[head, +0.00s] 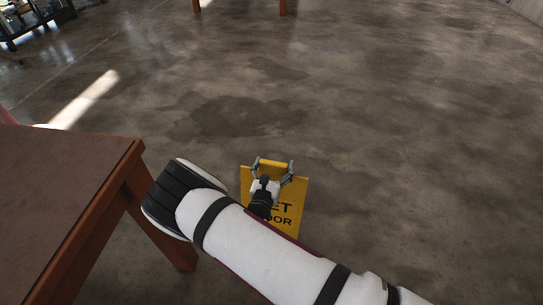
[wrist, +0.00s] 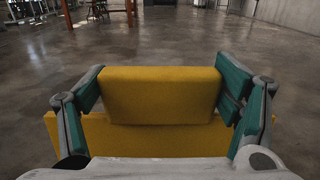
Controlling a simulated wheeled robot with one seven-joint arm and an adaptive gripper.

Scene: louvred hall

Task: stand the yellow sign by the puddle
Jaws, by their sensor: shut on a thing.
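The yellow sign (head: 291,222) shows below and behind my gripper in the head view, with dark lettering partly hidden by my arm. My gripper (head: 274,166) is shut on the sign's top bar. In the wrist view the yellow top bar (wrist: 160,96) sits between the green pads of my gripper, with the wider yellow panel below it. I cannot tell whether the sign's foot touches the floor. A dark damp patch that looks like the puddle (head: 236,116) lies on the concrete floor, beyond the sign and a little left.
A brown table (head: 62,180) with a wooden leg stands close at the left, beside my arm. The floor (head: 420,130) ahead and to the right is open, with faint dark stains. Shelving (head: 35,22) and table legs stand far back.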

